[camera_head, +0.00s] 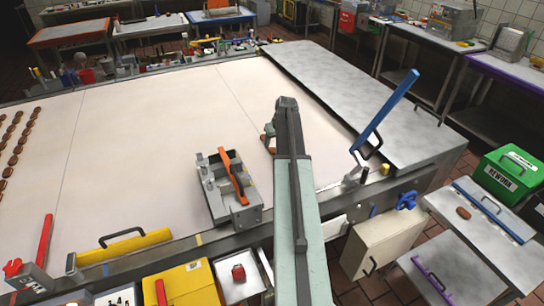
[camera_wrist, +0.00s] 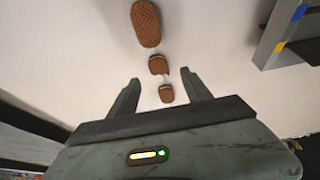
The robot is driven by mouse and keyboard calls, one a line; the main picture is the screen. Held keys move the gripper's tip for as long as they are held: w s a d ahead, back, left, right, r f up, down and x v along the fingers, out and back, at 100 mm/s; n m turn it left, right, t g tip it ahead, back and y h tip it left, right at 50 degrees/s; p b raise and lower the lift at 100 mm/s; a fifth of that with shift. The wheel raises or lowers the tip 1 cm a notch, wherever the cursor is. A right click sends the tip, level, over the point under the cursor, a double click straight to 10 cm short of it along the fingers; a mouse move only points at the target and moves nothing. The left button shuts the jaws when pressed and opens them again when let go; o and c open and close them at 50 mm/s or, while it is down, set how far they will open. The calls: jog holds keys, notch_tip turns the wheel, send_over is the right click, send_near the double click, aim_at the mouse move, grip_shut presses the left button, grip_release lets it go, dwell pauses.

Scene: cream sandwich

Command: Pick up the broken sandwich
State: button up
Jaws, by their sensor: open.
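A broken brown sandwich lies on the pale surface in the wrist view, in two pieces. The larger piece (camera_wrist: 158,64) has a jagged lower edge and sits just beyond the line of my fingertips. The smaller piece (camera_wrist: 166,94) lies nearer my palm, in the gap between the fingers as seen. A whole oval brown sandwich (camera_wrist: 146,23) lies farther out. My gripper (camera_wrist: 160,77) is open, with nothing held between its fingers. Height above the surface is hard to tell. In the head view my arm mostly hides this spot.
A grey metal fixture (camera_head: 228,190) with an orange bar stands left of my arm. A blue lever (camera_head: 385,118) rises at right beside a metal cover plate (camera_head: 350,95). Rows of brown sandwiches (camera_head: 14,140) lie far left. The pale belt between is largely clear.

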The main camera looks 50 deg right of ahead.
aim_at(273, 150)
jog(key=b+x, duration=0.5)
jog(key=shift+s+f, duration=0.1)
jog(key=shift+f, duration=0.1)
jog(key=shift+r, duration=0.15)
grip_shut()
